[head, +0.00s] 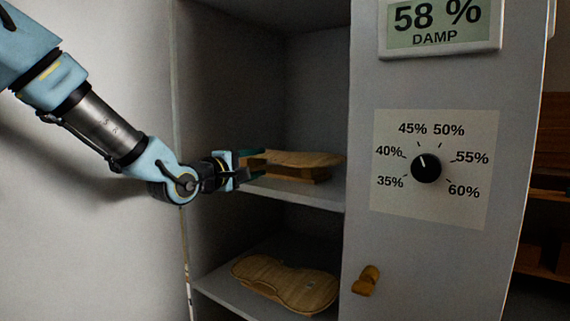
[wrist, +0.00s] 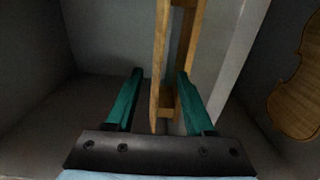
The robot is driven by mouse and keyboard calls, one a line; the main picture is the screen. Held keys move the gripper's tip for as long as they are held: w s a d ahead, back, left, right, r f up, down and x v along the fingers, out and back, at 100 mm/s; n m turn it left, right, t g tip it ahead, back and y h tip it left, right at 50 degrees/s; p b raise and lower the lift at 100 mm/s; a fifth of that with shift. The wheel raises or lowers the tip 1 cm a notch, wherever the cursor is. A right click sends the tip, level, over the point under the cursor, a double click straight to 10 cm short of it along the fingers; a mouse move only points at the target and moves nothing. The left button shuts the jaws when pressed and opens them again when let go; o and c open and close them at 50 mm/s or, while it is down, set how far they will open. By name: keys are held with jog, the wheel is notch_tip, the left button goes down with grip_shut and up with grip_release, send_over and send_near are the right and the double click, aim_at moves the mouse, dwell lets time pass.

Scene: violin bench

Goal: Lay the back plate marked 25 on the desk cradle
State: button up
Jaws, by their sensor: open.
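A thin wooden violin plate (head: 305,158) lies flat on a wooden support (head: 300,174) on the upper cabinet shelf. My gripper (head: 255,164) is open at the plate's left end. In the wrist view, the plate (wrist: 158,75) shows edge-on as a narrow strip, its near end between the two green fingers (wrist: 157,95), not clamped. A second violin plate (head: 285,284) lies on the lower shelf; it also shows at the right of the wrist view (wrist: 302,90). No number can be read on either plate. The desk cradle is not in view.
The upper shelf edge (head: 296,194) runs just below my gripper. The cabinet's grey front panel (head: 450,262), with a humidity dial (head: 426,168), a 58 % damp display (head: 440,22) and a wooden knob (head: 366,281), stands right of the opening. Dark shelves (head: 548,192) are at far right.

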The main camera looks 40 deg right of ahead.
aim_at(280, 152)
jog(key=p+x, duration=0.1)
jog(key=x, duration=0.4)
jog(key=shift+d, duration=0.15)
jog(key=p+x, duration=0.1)
jog(key=x, duration=0.2)
jog(key=p+x, duration=0.1)
jog(key=shift+w+d+r+p, duration=0.2)
jog(key=shift+d+r+p, duration=0.1)
jog(key=shift+d+r, duration=0.05)
jog(key=shift+w+d+f, duration=0.15)
jog(key=shift+d, duration=0.15)
grip_shut()
